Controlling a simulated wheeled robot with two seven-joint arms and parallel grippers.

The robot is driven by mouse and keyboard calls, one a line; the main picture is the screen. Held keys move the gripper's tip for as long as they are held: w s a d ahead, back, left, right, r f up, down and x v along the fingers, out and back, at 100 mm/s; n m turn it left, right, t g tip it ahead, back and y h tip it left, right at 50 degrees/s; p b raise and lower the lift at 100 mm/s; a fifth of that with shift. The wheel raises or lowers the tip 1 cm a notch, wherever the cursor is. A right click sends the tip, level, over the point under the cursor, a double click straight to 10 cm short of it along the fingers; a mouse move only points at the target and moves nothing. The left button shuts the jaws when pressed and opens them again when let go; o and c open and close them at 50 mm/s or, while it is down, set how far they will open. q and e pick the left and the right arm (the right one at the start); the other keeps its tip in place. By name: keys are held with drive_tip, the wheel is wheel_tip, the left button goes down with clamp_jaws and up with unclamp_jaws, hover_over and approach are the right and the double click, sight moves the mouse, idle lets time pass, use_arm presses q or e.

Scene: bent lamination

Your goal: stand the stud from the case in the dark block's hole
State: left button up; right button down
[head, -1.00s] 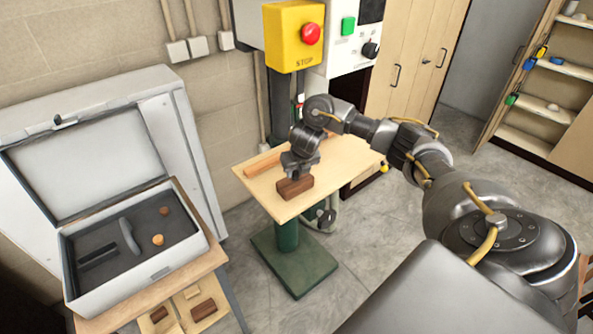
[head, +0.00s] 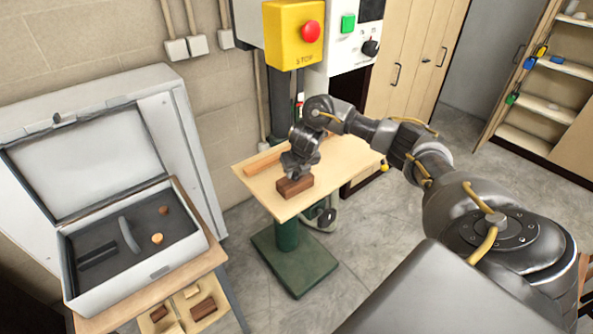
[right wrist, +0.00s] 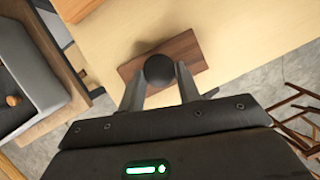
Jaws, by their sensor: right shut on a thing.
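The dark brown block (head: 295,187) lies on the pale wooden table top; it also shows in the right wrist view (right wrist: 182,50). My right gripper (head: 298,172) is right above the block and points down. In the right wrist view its fingers (right wrist: 159,84) are on either side of a dark thing with a round top (right wrist: 159,68), which I take to be the stud, and are shut on it. The stud's lower end and the block's hole are hidden, so I cannot tell whether it is in the hole. The open case (head: 188,250) stands at the left. My left gripper is not in view.
The case's dark foam holds two round wooden pieces (head: 157,239) and a grey curved piece (head: 128,234). A wooden strip (head: 262,160) lies along the table's back edge. Below the case is a tray with small blocks (head: 203,309). A yellow stop box (head: 292,38) hangs behind the table.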

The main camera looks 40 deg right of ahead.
idle(0.3)
drive_tip(key=c, duration=0.5)
unclamp_jaws()
drive_tip(key=shift+r+p, duration=1.05)
drive_tip(key=shift+r, duration=2.45)
